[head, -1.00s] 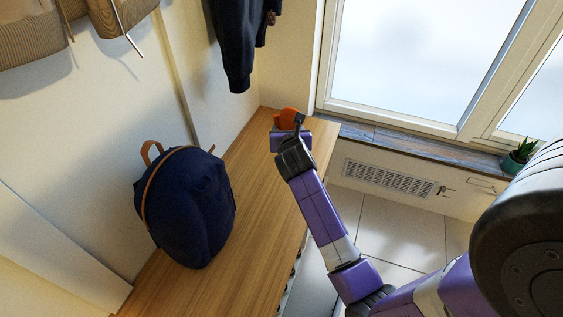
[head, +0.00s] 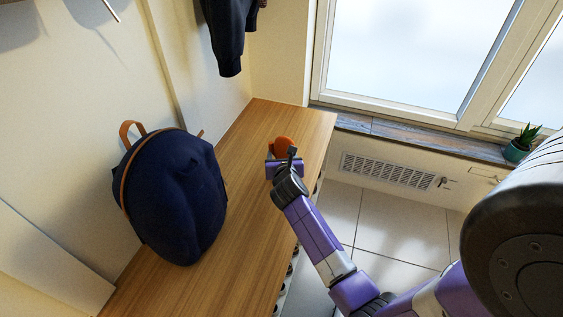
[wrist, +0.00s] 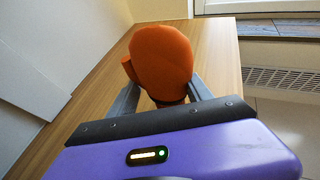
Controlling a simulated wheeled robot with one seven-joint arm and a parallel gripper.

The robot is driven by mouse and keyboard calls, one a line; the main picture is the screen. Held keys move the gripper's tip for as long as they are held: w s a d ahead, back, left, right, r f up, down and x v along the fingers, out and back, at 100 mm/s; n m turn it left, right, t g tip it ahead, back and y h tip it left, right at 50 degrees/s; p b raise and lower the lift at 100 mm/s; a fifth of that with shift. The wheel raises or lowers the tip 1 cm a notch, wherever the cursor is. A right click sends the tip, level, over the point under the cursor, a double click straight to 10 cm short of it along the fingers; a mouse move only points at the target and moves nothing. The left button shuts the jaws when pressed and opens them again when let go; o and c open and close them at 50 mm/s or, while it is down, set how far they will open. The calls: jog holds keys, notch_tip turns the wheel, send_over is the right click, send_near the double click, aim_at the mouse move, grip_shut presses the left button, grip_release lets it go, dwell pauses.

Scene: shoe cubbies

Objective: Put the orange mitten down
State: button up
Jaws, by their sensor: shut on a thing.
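The orange mitten (head: 283,145) is held at the end of my arm, over the wooden bench top (head: 258,135). In the wrist view the mitten (wrist: 162,62) stands out beyond my gripper (wrist: 166,100), with its thumb to the left. My gripper (head: 284,158) is shut on the mitten's lower, dark end, one grey finger on each side. I cannot tell from these views whether the mitten touches the bench.
A dark blue backpack (head: 172,195) with tan trim stands on the bench to the left. Dark clothing (head: 226,35) hangs above. The bench's far end is clear. A window sill (head: 420,139) with a potted plant (head: 520,146) is at right.

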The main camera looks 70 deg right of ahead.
jog(key=shift+f, duration=0.7)
jog(key=shift+f, duration=0.1)
jog(key=o, duration=1.4)
jog(key=shift+c, duration=0.2)
